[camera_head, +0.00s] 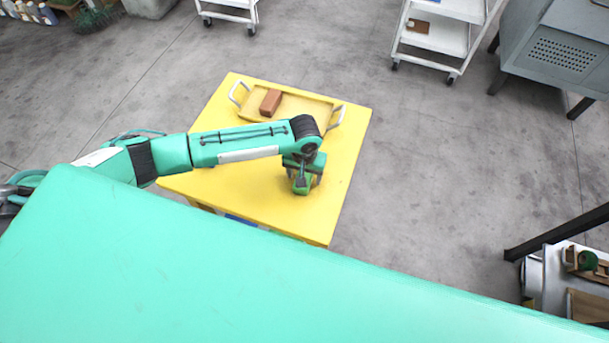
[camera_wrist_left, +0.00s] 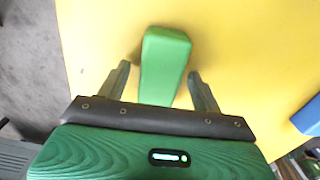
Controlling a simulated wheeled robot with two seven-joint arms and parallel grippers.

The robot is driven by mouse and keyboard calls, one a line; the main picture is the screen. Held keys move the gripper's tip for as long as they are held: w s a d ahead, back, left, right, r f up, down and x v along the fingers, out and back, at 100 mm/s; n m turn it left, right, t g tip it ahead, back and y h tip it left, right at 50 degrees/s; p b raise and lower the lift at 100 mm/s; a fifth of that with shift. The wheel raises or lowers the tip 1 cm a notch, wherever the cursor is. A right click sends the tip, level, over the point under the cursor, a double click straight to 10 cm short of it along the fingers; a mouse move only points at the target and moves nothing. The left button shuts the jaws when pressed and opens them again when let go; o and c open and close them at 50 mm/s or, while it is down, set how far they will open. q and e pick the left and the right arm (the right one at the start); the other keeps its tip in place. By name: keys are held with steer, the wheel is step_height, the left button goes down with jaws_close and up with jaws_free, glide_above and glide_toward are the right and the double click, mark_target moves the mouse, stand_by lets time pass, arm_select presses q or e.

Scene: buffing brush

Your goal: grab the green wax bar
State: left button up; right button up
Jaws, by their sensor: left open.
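The green wax bar (camera_wrist_left: 165,62) lies on the yellow table (camera_wrist_left: 240,50) in the left wrist view. Its near end reaches back between the two fingers of my left gripper (camera_wrist_left: 159,72). The gripper is open, with one finger on each side of the bar and a gap visible on both sides. In the head view my left gripper (camera_head: 304,178) points down over the right part of the table, and a green piece, apparently the bar (camera_head: 301,187), shows between its fingers. My right gripper is not in view.
A yellow tray (camera_head: 318,101) with white handles stands at the table's back, holding a brown block (camera_head: 271,102). A blue thing (camera_wrist_left: 308,118) shows at the right of the wrist view. White carts (camera_head: 435,38) and a grey cabinet (camera_head: 560,50) stand beyond on open floor.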

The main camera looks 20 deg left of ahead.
arm_select(q)
steer(key=c, duration=1.2)
steer(key=shift+o, duration=0.2)
steer(key=shift+r, duration=0.1)
